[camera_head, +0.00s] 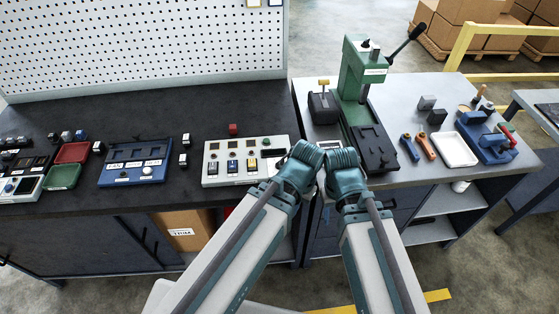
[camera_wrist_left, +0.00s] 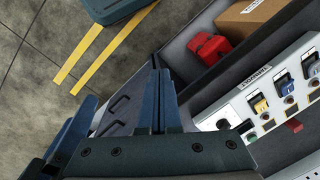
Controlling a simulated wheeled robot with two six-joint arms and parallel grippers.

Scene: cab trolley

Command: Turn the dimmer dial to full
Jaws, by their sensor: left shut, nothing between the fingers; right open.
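A white control panel (camera_head: 221,148) with a row of colored switches lies on the dark bench, left of my grippers. Small round knobs or lamps run along its upper part, including a dark one (camera_head: 265,141). I cannot tell which is the dimmer dial. My left gripper (camera_wrist_left: 160,88) is shut and empty, with the panel (camera_wrist_left: 241,98) to its right in the left wrist view. My right gripper (camera_head: 342,158) is open, beside the left; its fingertips are mostly hidden.
A green press (camera_head: 355,75) stands just beyond my right gripper. A blue tray (camera_head: 133,164) and red and green trays lie to the left. A white tray (camera_head: 454,150), tools and a blue vise (camera_head: 490,145) are on the right.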

